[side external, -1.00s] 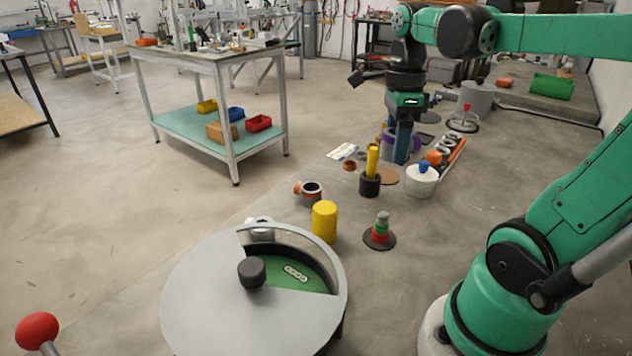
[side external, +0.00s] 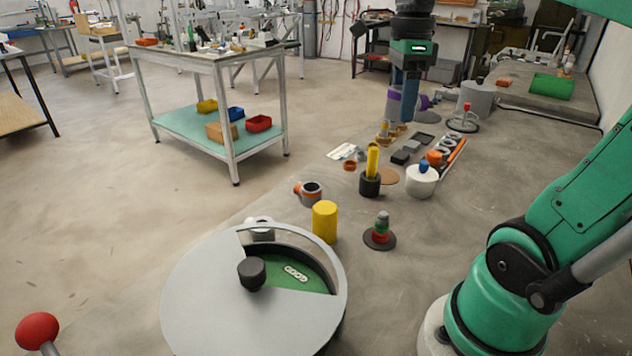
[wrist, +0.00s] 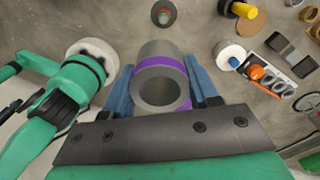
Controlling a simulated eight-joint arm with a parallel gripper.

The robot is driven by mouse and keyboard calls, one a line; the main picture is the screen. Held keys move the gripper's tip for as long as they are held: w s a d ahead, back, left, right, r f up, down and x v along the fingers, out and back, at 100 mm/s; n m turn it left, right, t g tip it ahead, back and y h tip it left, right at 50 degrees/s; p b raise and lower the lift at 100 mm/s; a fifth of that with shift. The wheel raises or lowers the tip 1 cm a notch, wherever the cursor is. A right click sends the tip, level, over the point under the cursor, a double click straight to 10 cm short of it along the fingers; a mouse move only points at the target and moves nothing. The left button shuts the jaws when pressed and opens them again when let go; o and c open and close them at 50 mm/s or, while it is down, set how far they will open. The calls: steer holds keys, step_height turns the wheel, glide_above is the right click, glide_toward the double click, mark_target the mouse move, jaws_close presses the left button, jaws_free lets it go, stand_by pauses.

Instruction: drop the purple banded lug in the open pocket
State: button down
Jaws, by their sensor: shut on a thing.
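The purple banded lug (wrist: 160,88), a grey hollow cylinder with a purple band, sits between the blue fingers of my gripper (wrist: 162,90) in the wrist view. My gripper is shut on it. In the side view my gripper (side external: 404,100) holds the lug (side external: 393,105) raised over the far part of the work surface, partly hidden by the fingers. A round grey cover (side external: 215,300) with a black knob stands in the foreground. Its cut-out shows a green floor (side external: 310,280) with a pale linked piece; I cannot tell for certain that this is the open pocket.
A yellow cylinder (side external: 324,222), a stacked ring post (side external: 381,232), a black cup with a yellow peg (side external: 370,183) and a white pot (side external: 421,182) stand between the cover and my gripper. A rack of rings (side external: 449,150) lies to the right. A red ball knob (side external: 38,331) is front left.

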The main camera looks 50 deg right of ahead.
steer(key=shift+w+a+f+n+h, duration=0.15)
steer(key=shift+w+a+f+n, duration=1.15)
steer(key=shift+a+f, duration=1.9)
steer(key=shift+w+a+f+n+h, duration=0.2)
steer(key=shift+w+a+f+n, duration=1.05)
steer(key=shift+a+f, duration=1.95)
steer(key=shift+w+a+f+n+h, duration=0.15)
steer(key=shift+w+a+f+n, duration=0.7)
steer(key=shift+a+f+n, duration=1.55)
steer(key=shift+a+f+m, duration=0.7)
steer(key=shift+a+m, duration=0.05)
steer(key=shift+a, duration=0.2)
steer(key=shift+f, duration=0.95)
jaws_free()
